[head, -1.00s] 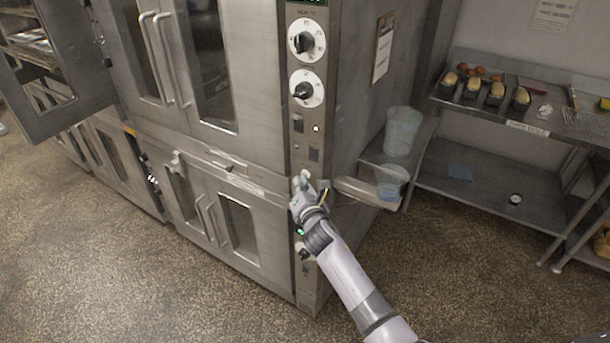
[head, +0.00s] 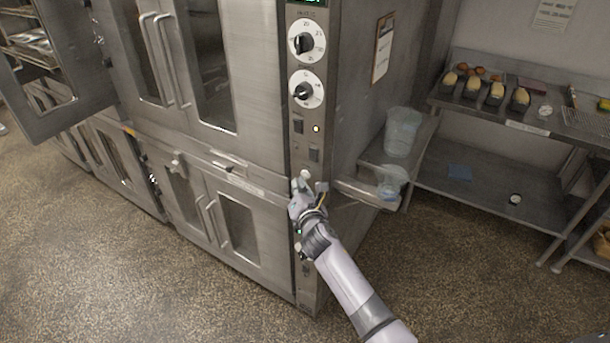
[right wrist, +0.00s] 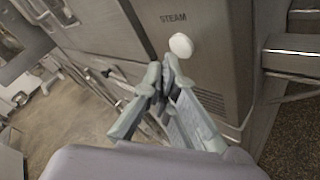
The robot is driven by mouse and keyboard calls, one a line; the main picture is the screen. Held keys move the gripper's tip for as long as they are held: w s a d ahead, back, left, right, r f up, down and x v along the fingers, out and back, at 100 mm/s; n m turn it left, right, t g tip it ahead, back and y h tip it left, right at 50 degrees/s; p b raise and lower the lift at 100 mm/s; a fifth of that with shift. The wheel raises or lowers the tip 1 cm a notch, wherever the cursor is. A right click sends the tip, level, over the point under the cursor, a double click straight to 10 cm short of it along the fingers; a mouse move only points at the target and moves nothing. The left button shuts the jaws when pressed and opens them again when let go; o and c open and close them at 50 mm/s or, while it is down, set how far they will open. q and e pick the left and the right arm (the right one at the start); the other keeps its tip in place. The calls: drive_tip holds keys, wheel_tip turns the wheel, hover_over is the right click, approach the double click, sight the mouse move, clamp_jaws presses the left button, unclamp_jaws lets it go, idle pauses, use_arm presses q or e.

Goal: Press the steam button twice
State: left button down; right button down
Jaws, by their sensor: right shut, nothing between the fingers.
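The steam button is a round white knob (right wrist: 181,45) on the oven's steel panel, just under the word STEAM in the right wrist view. In the head view its pale top (head: 305,174) shows just beyond my right gripper. My right gripper (head: 301,190) is at the oven's narrow front panel, below the dials. In the right wrist view the fingertips (right wrist: 167,75) are together and empty. They appear below and slightly left of the button, with a small gap in the picture. My left gripper is in neither view.
The steel oven (head: 258,110) has two dials and switches above the button. A side shelf (head: 365,190) with clear plastic tubs (head: 402,132) juts out just right of my right gripper. A steel table (head: 480,105) with loaf tins stands farther right. An open oven door (head: 50,110) is at left.

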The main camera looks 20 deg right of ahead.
drive_tip(key=shift+s+a, duration=0.1)
drive_tip(key=shift+a, duration=0.05)
drive_tip(key=s+a, duration=0.1)
drive_tip(key=a, duration=0.1)
drive_tip(key=s+a, duration=0.1)
drive_tip(key=s, duration=0.1)
drive_tip(key=shift+a, duration=0.4)
idle(1.9)
drive_tip(key=a+n+t+b, duration=0.1)
drive_tip(key=n+b, duration=0.3)
drive_tip(key=s+a+r+n+t+h+b, duration=0.1)
drive_tip(key=n+t+b, duration=0.1)
drive_tip(key=n+b, duration=0.2)
drive_tip(key=s+a+n+t+b, duration=0.1)
drive_tip(key=n+t+b, duration=0.1)
drive_tip(key=n+b, duration=0.2)
drive_tip(key=shift+s+r+n+b, duration=0.2)
drive_tip(key=shift+s+n+b, duration=0.1)
drive_tip(key=shift+b, duration=0.95)
